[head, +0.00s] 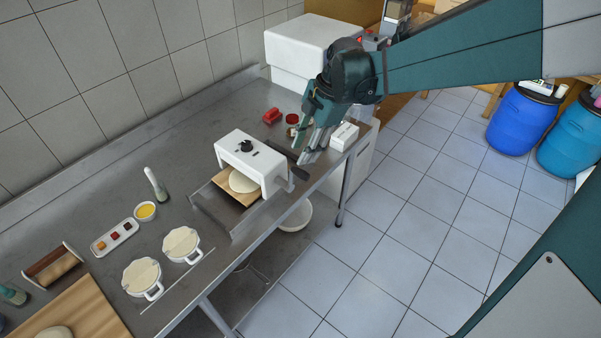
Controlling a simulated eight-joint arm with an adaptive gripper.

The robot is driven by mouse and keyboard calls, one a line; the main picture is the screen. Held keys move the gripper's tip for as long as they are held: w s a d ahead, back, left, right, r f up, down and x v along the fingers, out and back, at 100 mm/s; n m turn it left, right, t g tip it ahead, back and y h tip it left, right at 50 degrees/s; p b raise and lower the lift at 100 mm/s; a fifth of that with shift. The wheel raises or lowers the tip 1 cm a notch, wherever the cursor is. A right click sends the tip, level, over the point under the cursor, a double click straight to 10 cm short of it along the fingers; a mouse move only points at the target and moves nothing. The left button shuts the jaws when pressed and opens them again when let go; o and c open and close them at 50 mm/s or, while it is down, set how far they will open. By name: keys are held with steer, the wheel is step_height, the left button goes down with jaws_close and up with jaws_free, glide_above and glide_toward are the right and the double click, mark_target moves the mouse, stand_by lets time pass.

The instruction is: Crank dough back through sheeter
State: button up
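The white dough sheeter (250,152) stands on the steel worktop, with a black knob on its top. A pale round of dough (243,182) lies on a wooden board (221,182) at the sheeter's near-left opening; its far part is hidden under the housing. A dark crank handle (301,173) shows at the sheeter's right side. My gripper (307,157) points down beside the sheeter, with its fingertips close to the crank. Whether they touch or enclose it is not clear at this size.
Two lidded pots (181,244), a small tray (115,238), a yellow-filled bowl (145,211) and a brush (156,184) stand to the left. A white box (344,136) and red items (271,116) are near my gripper. The worktop's front edge runs close to the sheeter.

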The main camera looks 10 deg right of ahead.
steer(key=d+f+m+t+y+b, duration=0.7)
steer(key=d+m+t+b, duration=0.55)
steer(key=m, duration=0.45)
steer(key=n+y+b, duration=0.2)
steer(key=n+b, duration=0.1)
steer(key=b, duration=0.1)
glide_toward(308, 178)
steer(key=x, duration=0.5)
steer(key=shift+w+d+f, duration=0.1)
steer(key=shift+w+d, duration=0.05)
steer(key=shift+w, duration=0.25)
steer(key=shift+s+a, duration=0.15)
steer(key=shift+a, duration=0.1)
steer(key=shift+p, duration=0.3)
steer(key=shift+a, duration=0.15)
